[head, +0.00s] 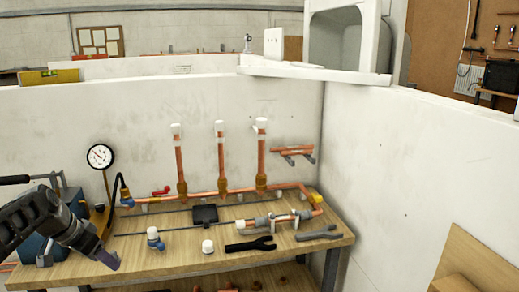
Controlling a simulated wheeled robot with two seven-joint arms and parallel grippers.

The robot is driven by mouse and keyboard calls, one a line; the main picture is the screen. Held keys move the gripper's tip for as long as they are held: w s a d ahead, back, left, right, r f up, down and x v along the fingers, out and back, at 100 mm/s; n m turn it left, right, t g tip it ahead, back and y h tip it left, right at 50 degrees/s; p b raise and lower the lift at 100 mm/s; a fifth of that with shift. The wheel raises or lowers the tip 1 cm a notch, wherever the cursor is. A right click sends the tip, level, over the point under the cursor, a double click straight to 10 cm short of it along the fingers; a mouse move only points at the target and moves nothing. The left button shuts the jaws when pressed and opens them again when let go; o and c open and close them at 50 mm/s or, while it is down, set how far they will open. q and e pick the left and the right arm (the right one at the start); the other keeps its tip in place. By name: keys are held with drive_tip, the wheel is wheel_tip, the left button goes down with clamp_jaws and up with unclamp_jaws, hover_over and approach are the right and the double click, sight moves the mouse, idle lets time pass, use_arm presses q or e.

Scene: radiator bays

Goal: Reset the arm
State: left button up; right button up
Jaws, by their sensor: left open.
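My left arm comes in from the left edge as a dark, jointed arm. My left gripper (106,257) is at its end, low over the front left part of the wooden bench (180,261). It points down and to the right. It is open, and I see nothing held in it. It partly covers a blue box-shaped device (36,248) at the bench's left end. I cannot tell whether the gripper touches the device or the bench top. My right gripper is not in view.
Copper pipework (220,195) with three white-capped risers stands along the back of the bench. A pressure gauge (100,156) rises at the left. A white-and-blue fitting (154,238), a white cap (208,246) and a black wrench (250,244) lie near the front. A white wall (400,190) closes the right side.

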use_arm(q)
drive_tip(key=w+d+f+n+t, duration=0.1)
drive_tip(key=w+d+f+n, duration=0.15)
drive_tip(key=f, duration=0.45)
drive_tip(key=w+d+f+n+t, duration=0.1)
drive_tip(key=d+f+n, duration=0.15)
drive_tip(key=f, duration=0.35)
drive_tip(key=s+d+f+n+g, duration=0.1)
drive_tip(key=s+d+f, duration=0.3)
drive_tip(key=d+f, duration=0.9)
drive_tip(key=s+d+f+g+h, duration=0.1)
drive_tip(key=s+d+f, duration=0.3)
drive_tip(key=s+d, duration=0.3)
drive_tip(key=s+d+f+g+h, duration=0.1)
drive_tip(key=s+d+f, duration=0.4)
drive_tip(key=s, duration=0.6)
drive_tip(key=s+d+f+g, duration=0.3)
drive_tip(key=s+d+f, duration=0.2)
drive_tip(key=s+d, duration=0.4)
drive_tip(key=shift+s+f+m+h, duration=0.15)
drive_tip(key=shift+s+m+h, duration=0.25)
drive_tip(key=shift+s, duration=0.2)
